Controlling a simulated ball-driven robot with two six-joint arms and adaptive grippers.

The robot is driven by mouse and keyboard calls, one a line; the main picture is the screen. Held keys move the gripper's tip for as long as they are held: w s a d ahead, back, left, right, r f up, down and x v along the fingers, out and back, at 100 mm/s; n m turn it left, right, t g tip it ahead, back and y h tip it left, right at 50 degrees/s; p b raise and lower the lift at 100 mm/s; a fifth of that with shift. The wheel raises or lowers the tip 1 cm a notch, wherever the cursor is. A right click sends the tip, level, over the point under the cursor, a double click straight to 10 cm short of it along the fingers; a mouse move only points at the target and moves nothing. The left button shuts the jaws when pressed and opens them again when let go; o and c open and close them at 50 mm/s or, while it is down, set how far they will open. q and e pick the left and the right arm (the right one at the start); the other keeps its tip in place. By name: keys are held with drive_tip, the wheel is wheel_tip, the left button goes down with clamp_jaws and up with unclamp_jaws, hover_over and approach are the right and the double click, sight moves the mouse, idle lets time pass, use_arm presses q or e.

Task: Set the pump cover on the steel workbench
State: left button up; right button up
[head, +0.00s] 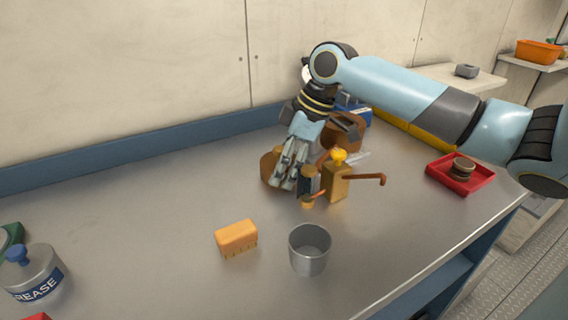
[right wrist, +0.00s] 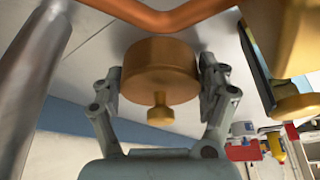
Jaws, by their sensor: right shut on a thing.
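The pump cover appears to be the round brass disc with a small knob (right wrist: 158,72). In the right wrist view it sits between both fingers of my right gripper (right wrist: 160,85), knob towards the palm. In the head view the disc (head: 268,168) shows partly behind my right gripper (head: 285,182), which is shut on it. The fingers point down over the steel workbench (head: 170,230). I cannot tell whether the disc touches the top. My left gripper is not in view.
A brass fitting with a yellow knob and copper pipe (head: 337,182) stands close right of the gripper. A steel cup (head: 310,252) and orange sponge-like block (head: 236,238) stand in front. A red tray (head: 460,180) is at right, a grease tin (head: 35,275) at left. The middle-left is clear.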

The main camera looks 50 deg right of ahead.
drive_tip(key=o, duration=1.2)
drive_tip(key=shift+c, duration=0.2)
drive_tip(key=p+v, duration=0.1)
drive_tip(key=v, duration=0.6)
drive_tip(key=shift+s+d+r, duration=0.1)
drive_tip(key=shift+r, duration=0.25)
